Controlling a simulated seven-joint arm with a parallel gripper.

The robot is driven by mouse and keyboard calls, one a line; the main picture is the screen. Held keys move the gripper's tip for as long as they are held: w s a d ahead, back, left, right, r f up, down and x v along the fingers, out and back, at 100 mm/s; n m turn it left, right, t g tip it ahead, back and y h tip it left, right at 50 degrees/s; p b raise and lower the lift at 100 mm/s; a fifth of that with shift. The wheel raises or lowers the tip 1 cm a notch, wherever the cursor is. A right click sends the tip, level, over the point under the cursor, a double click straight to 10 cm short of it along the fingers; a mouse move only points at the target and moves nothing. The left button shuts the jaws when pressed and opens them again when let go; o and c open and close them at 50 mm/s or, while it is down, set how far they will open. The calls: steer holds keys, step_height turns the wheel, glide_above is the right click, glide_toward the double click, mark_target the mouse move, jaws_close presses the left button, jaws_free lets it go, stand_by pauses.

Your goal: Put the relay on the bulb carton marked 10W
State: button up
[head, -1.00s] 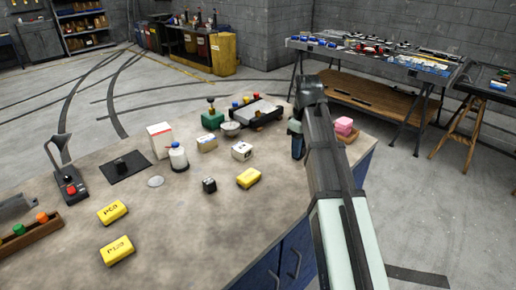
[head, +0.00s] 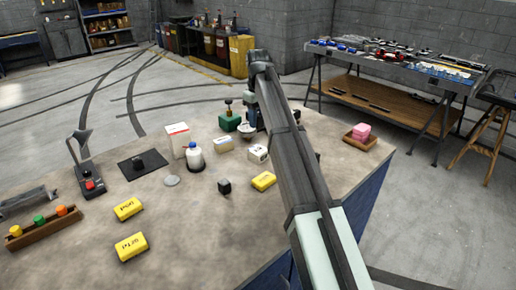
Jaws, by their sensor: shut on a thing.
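Yellow cartons lie apart on the bench: one at left (head: 128,208), one nearer the front (head: 131,246), and one right of the middle (head: 263,180). Their dark lettering is too small to read surely, so I cannot tell which is 10W. A small black cube (head: 224,186) stands left of the right carton; I cannot tell whether it is the relay. My gripper (head: 250,118) is beyond the cartons, low at the bench's far side, beside a green block. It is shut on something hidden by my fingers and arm.
A green block (head: 229,121) is close by. A wooden tray (head: 357,140) with pink blocks is at right.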

mark_target(258, 150)
steer(key=shift+f, duration=4.85)
steer(key=shift+f, duration=0.15)
steer(key=o, duration=1)
step_height(258, 150, up, 12)
steer(key=shift+r, duration=0.15)
